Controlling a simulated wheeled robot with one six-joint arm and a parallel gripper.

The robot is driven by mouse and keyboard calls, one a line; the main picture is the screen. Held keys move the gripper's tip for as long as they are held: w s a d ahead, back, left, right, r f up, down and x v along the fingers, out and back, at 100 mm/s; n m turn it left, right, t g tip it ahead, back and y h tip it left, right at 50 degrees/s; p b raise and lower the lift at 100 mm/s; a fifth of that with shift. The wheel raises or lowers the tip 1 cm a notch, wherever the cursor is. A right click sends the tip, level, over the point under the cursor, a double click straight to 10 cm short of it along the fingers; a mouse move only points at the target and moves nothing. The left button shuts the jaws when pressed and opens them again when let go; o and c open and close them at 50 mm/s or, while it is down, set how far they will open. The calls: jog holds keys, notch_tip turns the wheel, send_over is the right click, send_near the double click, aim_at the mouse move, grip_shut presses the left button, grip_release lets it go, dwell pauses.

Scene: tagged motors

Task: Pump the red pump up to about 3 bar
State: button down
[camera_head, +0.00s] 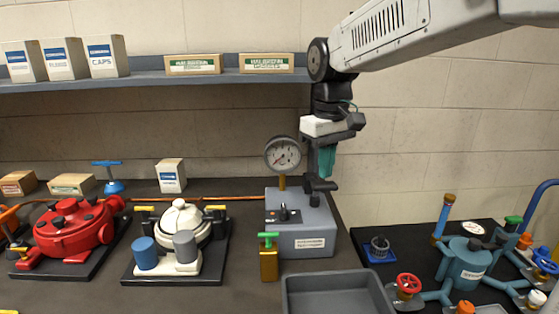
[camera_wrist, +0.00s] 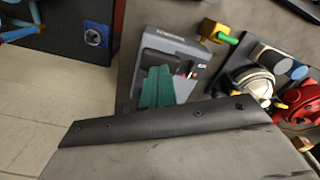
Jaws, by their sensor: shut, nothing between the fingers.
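A red domed unit (camera_head: 75,228) with several knobs sits on a black plate at the left; it is the only red pump-like body in view. It also shows at the right of the wrist view (camera_wrist: 299,103). My gripper (camera_head: 325,163) has green fingers, shut and empty, above a dark upright part (camera_head: 320,187) on the box's right. I cannot tell whether they touch. In the wrist view the fingers (camera_wrist: 158,87) overlap the grey box (camera_wrist: 180,62).
A white-domed unit (camera_head: 181,222) with a blue and a grey cylinder stands between. A brass block with a green handle (camera_head: 268,257) and a grey tray (camera_head: 337,293) lie in front. A blue T-handle (camera_head: 107,176) stands behind. A teal valve assembly (camera_head: 468,262) is at right. A shelf (camera_head: 150,80) hangs above.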

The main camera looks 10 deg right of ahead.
aim_at(325, 184)
jog(key=shift+f, duration=0.15)
jog(key=shift+f, duration=0.95)
dwell(1.6)
jog(key=shift+f, duration=0.15)
dwell(0.3)
jog(key=shift+f, duration=2.25)
jog(key=shift+r, duration=2.4)
